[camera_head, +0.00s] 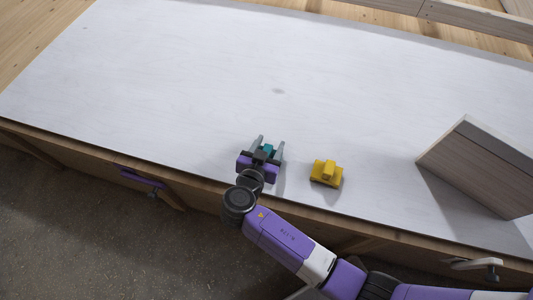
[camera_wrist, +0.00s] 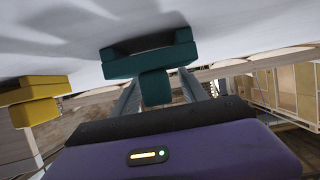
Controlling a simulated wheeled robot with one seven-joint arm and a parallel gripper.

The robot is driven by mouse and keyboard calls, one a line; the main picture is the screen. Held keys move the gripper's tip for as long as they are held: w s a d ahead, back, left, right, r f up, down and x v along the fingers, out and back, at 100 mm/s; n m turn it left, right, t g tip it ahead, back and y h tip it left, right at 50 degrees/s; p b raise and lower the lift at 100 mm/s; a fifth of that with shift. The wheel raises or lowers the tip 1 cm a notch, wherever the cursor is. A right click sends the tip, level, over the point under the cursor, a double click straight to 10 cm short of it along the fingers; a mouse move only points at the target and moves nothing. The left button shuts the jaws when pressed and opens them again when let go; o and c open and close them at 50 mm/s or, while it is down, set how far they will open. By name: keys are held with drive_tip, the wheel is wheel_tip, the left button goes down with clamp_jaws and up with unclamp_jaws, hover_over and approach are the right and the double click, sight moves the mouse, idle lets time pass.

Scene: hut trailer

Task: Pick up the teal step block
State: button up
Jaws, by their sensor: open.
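The teal step block (camera_head: 268,149) sits on the white tabletop (camera_head: 190,70) near its front edge. In the head view it shows between the fingers of my gripper (camera_head: 272,141), partly hidden by the gripper body. In the wrist view the teal step block (camera_wrist: 150,62) is a wide dark teal slab with a narrower part reaching between the two grey fingers (camera_wrist: 163,98). The fingers stand apart, one on each side of that narrower part. I cannot tell whether they touch it.
A yellow stepped block (camera_head: 326,173) stands on the table just right of my gripper, and it shows at the left of the wrist view (camera_wrist: 35,97). A grey wooden box (camera_head: 480,165) stands at the right. The table's left and back areas are clear.

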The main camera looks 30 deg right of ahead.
clamp_jaws()
idle(0.4)
